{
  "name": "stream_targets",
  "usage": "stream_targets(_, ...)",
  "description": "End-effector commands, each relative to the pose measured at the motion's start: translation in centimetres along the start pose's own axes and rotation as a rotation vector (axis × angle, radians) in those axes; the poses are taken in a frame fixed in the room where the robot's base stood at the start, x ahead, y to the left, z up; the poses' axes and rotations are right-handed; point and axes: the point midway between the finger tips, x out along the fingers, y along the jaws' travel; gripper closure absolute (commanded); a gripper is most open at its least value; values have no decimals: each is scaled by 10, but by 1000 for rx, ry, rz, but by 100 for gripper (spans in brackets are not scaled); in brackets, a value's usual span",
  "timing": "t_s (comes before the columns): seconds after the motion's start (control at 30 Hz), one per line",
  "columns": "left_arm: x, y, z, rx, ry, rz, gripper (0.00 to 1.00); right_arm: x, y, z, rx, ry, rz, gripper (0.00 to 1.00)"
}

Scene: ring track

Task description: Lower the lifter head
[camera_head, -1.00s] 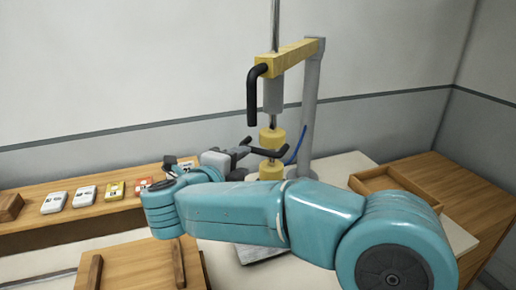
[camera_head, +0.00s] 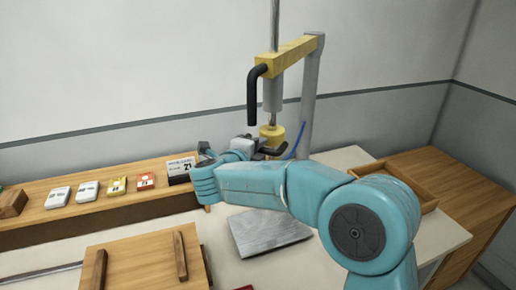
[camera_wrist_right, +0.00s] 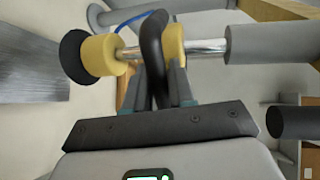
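The lifter is a grey post (camera_head: 309,95) with a yellow crossbeam (camera_head: 290,54) and a steel rod through it. Its yellow head (camera_head: 273,132) is on the lower rod, above the table. In the wrist view the yellow collars (camera_wrist_right: 99,55) flank a black bar handle (camera_wrist_right: 152,40). My right gripper (camera_wrist_right: 160,82) has its fingers on both sides of this handle, seemingly touching it. In the head view my right gripper (camera_head: 262,149) is at the head's left, and my arm hides the lower head. My left gripper is out of view.
A grey metal plate (camera_head: 268,232) lies on the table below the head. A wooden tray (camera_head: 420,180) is at the right. A shelf (camera_head: 100,212) with small cards and a calendar (camera_head: 180,170) runs along the left. A wooden panel with two bars (camera_head: 145,265) is at the front left.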

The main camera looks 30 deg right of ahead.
Motion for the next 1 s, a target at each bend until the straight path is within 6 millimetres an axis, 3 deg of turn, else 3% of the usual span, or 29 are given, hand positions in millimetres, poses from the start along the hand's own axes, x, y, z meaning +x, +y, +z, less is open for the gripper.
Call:
stream_targets(0.23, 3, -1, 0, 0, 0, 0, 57, 0, 3, 1, 0, -5, -1, 100)
stream_targets(0.37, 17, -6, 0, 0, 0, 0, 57, 3, 21, 2, -1, -5, 1, 100)
stream_targets(0.8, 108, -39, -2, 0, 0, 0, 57, 28, 138, 4, -5, -8, 5, 100)
stream_targets(1.0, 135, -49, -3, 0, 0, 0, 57, 36, 176, 4, -5, -8, 6, 100)
